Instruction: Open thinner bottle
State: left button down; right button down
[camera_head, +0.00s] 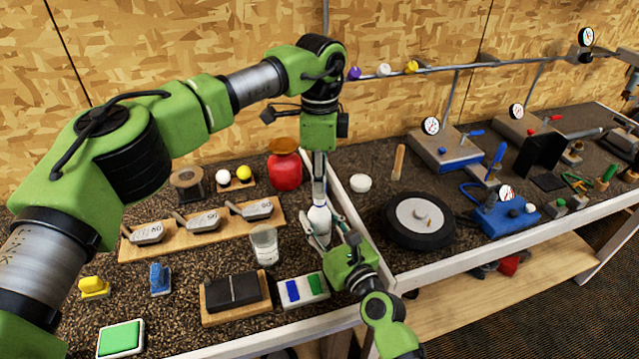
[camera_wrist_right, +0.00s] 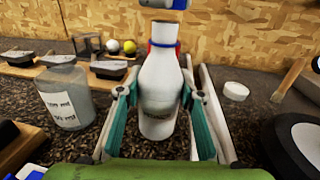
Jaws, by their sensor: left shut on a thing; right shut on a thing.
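The white thinner bottle (camera_head: 319,222) stands upright on the dark bench top, and it fills the middle of the right wrist view (camera_wrist_right: 158,90). My right gripper (camera_head: 322,238) is shut around its body, with a teal-padded finger on each side (camera_wrist_right: 158,108). My left gripper (camera_head: 319,190) points straight down over the bottle's top and is shut on a small white-and-blue cap (camera_wrist_right: 165,4). In the right wrist view the cap shows at the top edge above the bottle's brownish neck, seemingly apart from it. The left fingers hide the bottle's top in the head view.
A clear labelled beaker (camera_head: 265,246) stands close left of the bottle. A red container (camera_head: 285,168) is behind. A white rail (camera_head: 352,215), a white round lid (camera_head: 360,182) and a wheel (camera_head: 420,220) lie to the right. A tray with blue and green pieces (camera_head: 303,291) is in front.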

pick_arm(q)
jog(key=shift+r, duration=0.15)
jog(key=shift+r, duration=1.9)
pick_arm(e)
jog(key=c, duration=1.3)
grip_release()
